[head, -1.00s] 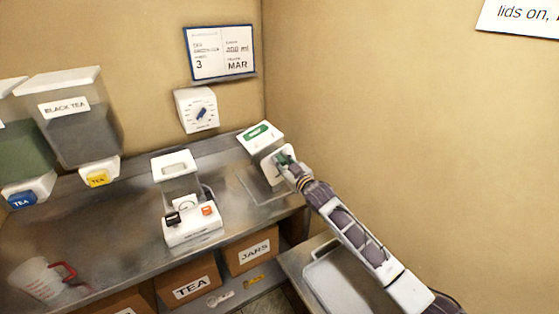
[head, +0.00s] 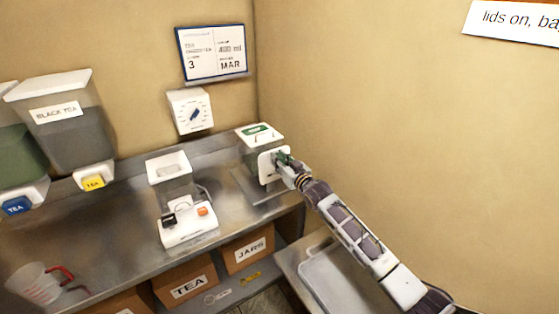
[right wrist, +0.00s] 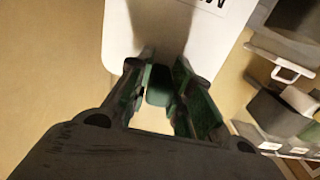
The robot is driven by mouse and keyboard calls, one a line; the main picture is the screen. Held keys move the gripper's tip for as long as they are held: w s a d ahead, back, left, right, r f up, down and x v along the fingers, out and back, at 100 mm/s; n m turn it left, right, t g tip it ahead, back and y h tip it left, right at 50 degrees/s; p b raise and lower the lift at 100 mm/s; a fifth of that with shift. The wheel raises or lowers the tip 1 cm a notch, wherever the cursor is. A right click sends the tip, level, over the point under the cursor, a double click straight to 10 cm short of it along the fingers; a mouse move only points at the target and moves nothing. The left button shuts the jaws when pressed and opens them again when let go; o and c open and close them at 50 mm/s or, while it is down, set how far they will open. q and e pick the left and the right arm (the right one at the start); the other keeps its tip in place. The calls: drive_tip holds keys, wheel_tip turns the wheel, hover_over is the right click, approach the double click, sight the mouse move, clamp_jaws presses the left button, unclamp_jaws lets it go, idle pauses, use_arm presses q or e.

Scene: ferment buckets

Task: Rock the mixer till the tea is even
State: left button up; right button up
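The mixer (head: 259,134), a white-topped box with a green label, stands at the back right of the steel counter and looks about level. A white plate with dark lettering (right wrist: 175,35) is on its front, before my right gripper in the right wrist view. My right gripper (head: 283,160) is at this plate, its arm coming from the lower right. In the right wrist view its fingers (right wrist: 160,95) lie on both sides of a green handle (right wrist: 158,86) and look shut on it. The tea inside the mixer is hidden from view. My left gripper is not in view.
A white machine with black and orange buttons (head: 188,229) stands left of the mixer. Tea dispensers (head: 67,125) hang at the left. A dial (head: 190,111) is on the wall. A measuring jug (head: 38,284) sits at lower left. A metal tray (head: 345,285) lies below right.

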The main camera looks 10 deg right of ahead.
drive_tip(key=o, duration=0.5)
drive_tip(key=shift+c, duration=0.2)
drive_tip(key=shift+s, duration=0.15)
drive_tip(key=v, duration=1.1)
drive_tip(key=shift+s+d, duration=0.2)
drive_tip(key=shift+s, duration=0.15)
drive_tip(key=shift+s+a+f, duration=0.1)
idle(1.0)
